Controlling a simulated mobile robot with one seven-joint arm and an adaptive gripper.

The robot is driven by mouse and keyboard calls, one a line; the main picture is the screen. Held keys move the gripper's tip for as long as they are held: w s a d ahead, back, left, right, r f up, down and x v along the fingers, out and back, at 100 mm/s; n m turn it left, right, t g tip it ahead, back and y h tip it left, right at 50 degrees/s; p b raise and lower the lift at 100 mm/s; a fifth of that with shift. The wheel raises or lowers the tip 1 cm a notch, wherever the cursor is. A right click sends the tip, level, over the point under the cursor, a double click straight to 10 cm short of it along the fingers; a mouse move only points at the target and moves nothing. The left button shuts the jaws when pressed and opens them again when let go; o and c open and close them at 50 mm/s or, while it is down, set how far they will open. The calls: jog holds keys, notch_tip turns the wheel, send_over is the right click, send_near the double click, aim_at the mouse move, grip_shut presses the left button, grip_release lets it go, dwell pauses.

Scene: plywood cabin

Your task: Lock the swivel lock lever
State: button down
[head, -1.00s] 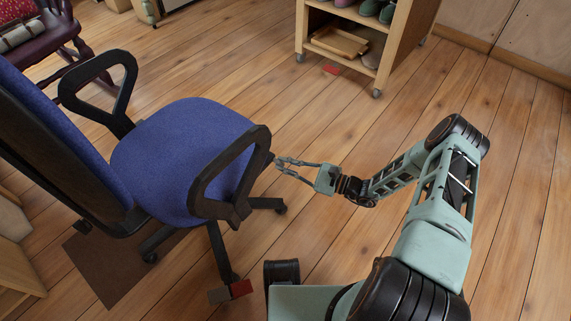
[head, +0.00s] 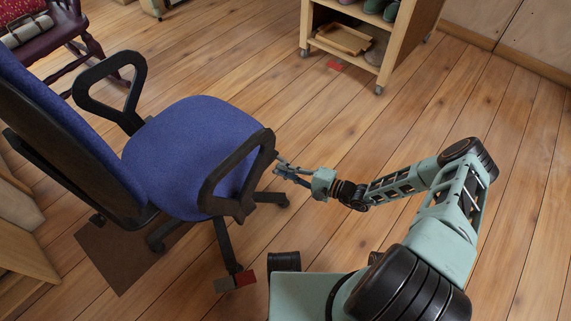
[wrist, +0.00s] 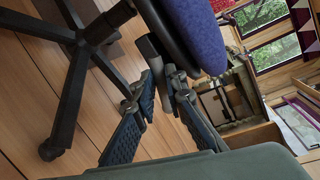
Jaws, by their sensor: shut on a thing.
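The blue swivel chair (head: 195,135) stands at the left with its armrest towards my arm. In the wrist view its blue seat edge (wrist: 203,35) is close above my fingers. A dark grey lever-like stub (wrist: 150,48) sticks out beside the seat's underside; I take it for the swivel lock lever. My gripper (wrist: 160,78) has its fingertips closed together around the stub's end. In the head view my gripper (head: 279,166) is just right of the armrest, beside the seat edge, and the lever cannot be made out there.
The black armrest (head: 235,175) is close to my fingers. A wooden shelf cart (head: 387,55) stands at the back. The plank floor on the right is clear.

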jog(key=shift+s+f+n+h+p, duration=0.1)
jog(key=shift+f+n+h+p, duration=0.4)
jog(key=shift+n+p, duration=0.7)
jog(key=shift+f, duration=0.15)
jog(key=c, duration=2)
grip_release()
jog(key=shift+o, duration=0.2)
jog(key=v, duration=1.2)
jog(key=shift+s+f, duration=0.15)
